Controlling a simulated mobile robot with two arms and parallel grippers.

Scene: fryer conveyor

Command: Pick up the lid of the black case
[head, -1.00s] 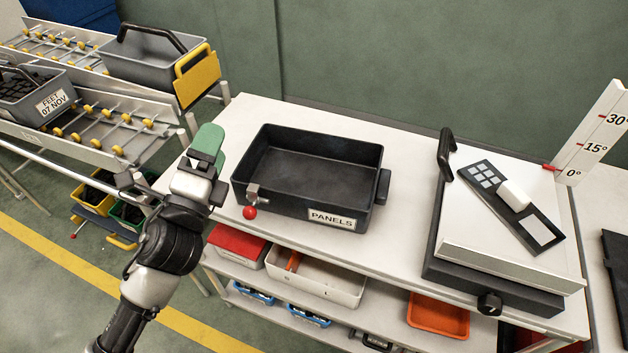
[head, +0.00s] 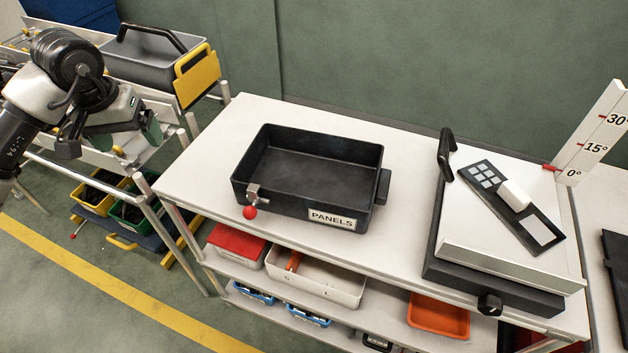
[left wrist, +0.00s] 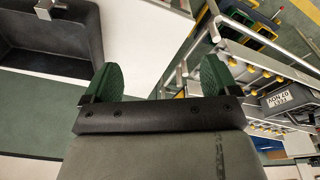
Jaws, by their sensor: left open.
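The black case (head: 500,290) lies at the right end of the white table. Its pale lid (head: 470,215) is down, with a black handle (head: 446,155) at its left edge and a black knob (head: 490,303) on the case's front. A dark panel (head: 512,208) with light squares and a white block lie on the lid. My left gripper (head: 150,130) is at the far left, by the roller racks, far from the case. In the left wrist view its green-padded fingers (left wrist: 157,80) stand apart with nothing between them. My right gripper is out of view.
A black open bin labelled PANELS (head: 332,218), with a red-knobbed latch, stands mid-table; its corner also shows in the left wrist view (left wrist: 60,63). An angle scale (head: 592,135) rises right of the lid. A grey bin (head: 150,62) sits on the rack. Table left is clear.

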